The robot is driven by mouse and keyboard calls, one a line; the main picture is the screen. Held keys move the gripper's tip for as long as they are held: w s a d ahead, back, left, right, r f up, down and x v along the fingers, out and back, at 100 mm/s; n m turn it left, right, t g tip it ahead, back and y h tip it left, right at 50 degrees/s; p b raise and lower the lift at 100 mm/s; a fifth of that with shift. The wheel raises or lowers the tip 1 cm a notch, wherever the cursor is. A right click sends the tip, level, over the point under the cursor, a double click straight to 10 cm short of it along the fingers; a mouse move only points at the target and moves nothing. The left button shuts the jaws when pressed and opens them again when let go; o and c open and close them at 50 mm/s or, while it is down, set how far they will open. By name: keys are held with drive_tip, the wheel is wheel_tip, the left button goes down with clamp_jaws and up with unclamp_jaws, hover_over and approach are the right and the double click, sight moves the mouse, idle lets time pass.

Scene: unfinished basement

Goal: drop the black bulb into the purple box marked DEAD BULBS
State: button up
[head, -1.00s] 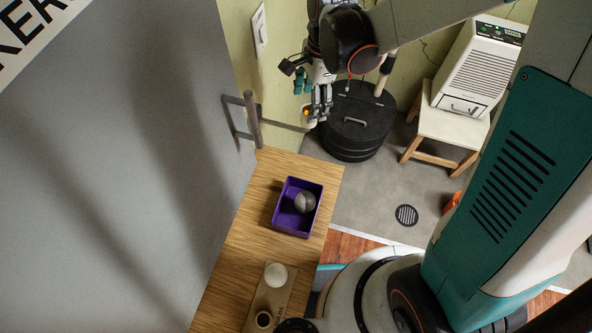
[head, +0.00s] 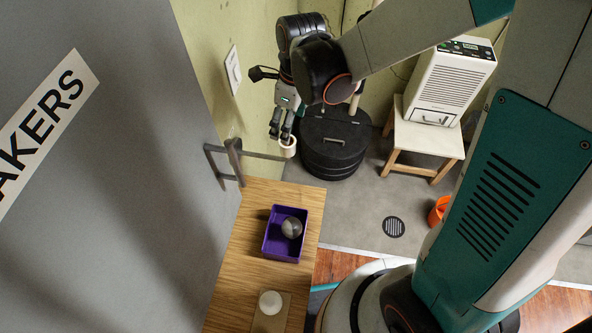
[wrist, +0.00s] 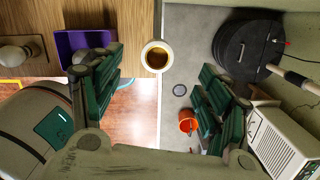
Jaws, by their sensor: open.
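The purple box (head: 269,246) stands on a wooden counter (head: 240,270). A dark grey, shiny round bulb (head: 292,227) lies inside it; I take this as the black bulb. The box marking is not readable. My gripper (head: 281,134) is open and empty, beyond the far end of the counter. Its fingers are spread wide in the wrist view (wrist: 162,90).
A white bulb (head: 270,302) sits in a wooden holder nearer on the counter. A black lidded bin (head: 333,150), a stool (head: 425,140) with a white appliance (head: 455,85), and an orange bucket (head: 438,212) stand on the floor.

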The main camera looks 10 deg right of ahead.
drive_tip(key=r, duration=0.4)
drive_tip(key=shift+s+d+r, duration=0.15)
drive_tip(key=shift+s+r, duration=0.15)
drive_tip(key=shift+s, duration=0.1)
